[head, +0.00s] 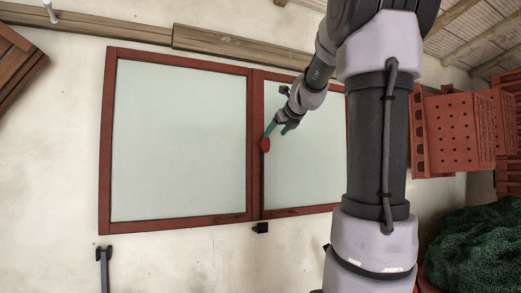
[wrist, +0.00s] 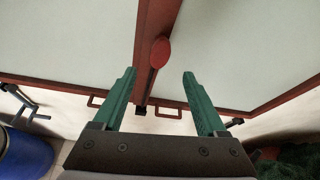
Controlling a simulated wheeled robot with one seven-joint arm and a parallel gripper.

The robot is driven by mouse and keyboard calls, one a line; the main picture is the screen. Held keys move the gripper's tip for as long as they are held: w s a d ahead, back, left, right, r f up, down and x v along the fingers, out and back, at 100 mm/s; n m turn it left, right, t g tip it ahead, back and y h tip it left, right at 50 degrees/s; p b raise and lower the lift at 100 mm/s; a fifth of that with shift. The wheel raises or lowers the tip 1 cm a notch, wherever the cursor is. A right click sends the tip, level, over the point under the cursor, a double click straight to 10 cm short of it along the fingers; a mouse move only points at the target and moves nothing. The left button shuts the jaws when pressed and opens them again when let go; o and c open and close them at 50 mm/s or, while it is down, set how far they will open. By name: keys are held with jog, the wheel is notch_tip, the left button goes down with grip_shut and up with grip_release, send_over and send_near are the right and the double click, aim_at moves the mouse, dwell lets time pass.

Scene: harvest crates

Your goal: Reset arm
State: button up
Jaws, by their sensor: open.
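My gripper (head: 277,129) has two green fingers and is open with nothing between them. In the wrist view my gripper (wrist: 159,75) points toward a red-framed double panel. A red oval piece (head: 266,144) sits at the panel's middle upright. In the wrist view the red oval piece (wrist: 161,52) shows just beyond the fingertips, between their lines. I cannot tell whether a finger touches it. My arm reaches across the right pane in the head view and hides part of it.
The red-framed panel (head: 178,223) has two pale panes. Red crates (head: 448,135) and a green heap (head: 480,245) lie at the right. A wooden item (head: 15,65) is at the upper left. A blue drum (wrist: 25,155) is at the lower left of the wrist view.

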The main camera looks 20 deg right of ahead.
jog(key=shift+a, duration=0.1)
jog(key=s+a+f+n+g+y, duration=0.2)
jog(key=s+a+f+n+g, duration=0.1)
jog(key=s+a+f+n, duration=0.8)
jog(key=s+a+f+n+g, duration=0.1)
jog(key=s+a+f+n, duration=0.2)
jog(key=s+f+n, duration=0.2)
jog(key=s+a+f+n+g, duration=0.2)
jog(key=s+f+n, duration=0.3)
jog(key=s+n, duration=0.5)
jog(key=a+n, duration=0.1)
jog(key=n, duration=0.3)
jog(key=shift+s+a+f+g, duration=0.15)
jog(key=shift+s+a+g, duration=0.1)
jog(key=shift+a+g, duration=0.05)
